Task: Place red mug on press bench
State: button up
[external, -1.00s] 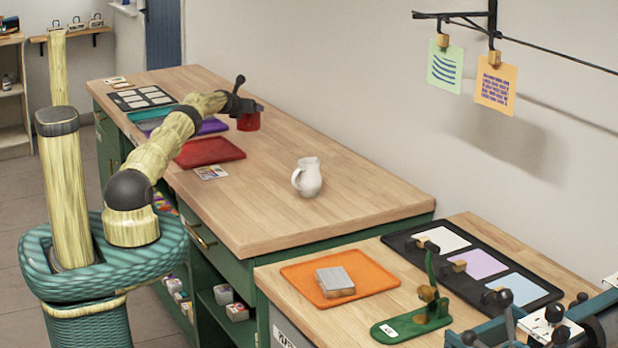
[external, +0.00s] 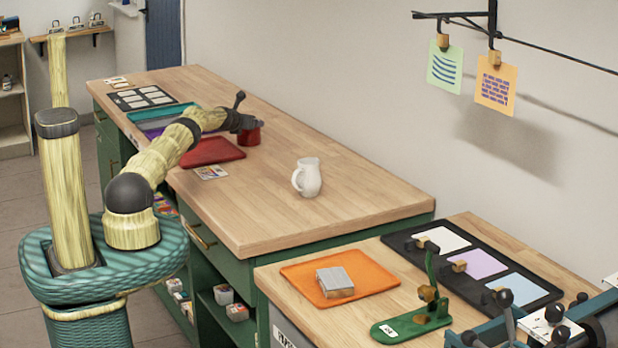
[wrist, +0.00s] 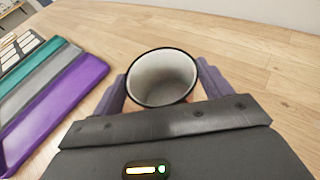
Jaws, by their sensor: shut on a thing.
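The red mug (external: 250,137) is at the far part of the long wooden-topped bench (external: 330,215), close to a red tray. In the wrist view the mug (wrist: 161,78) shows its pale inside and dark rim, upright between the two purple-grey fingers. My gripper (external: 249,127) is shut on it. I cannot tell whether the mug touches the bench top or hangs just above it. A second bench (external: 290,312) at the lower right bears a blue-grey press (external: 590,325), partly cut off by the frame; it looks like the press bench.
A white jug (external: 308,178) stands mid-bench. A red tray (external: 214,151) and cards (external: 211,172) lie near the mug. On the near bench are an orange tray (external: 375,279) with a grey block, a green lever tool (external: 425,315) and a black rack (external: 403,241). The long bench's near end is clear.

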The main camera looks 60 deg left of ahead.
jog(key=o, duration=1.1)
jog(key=shift+s, duration=0.1)
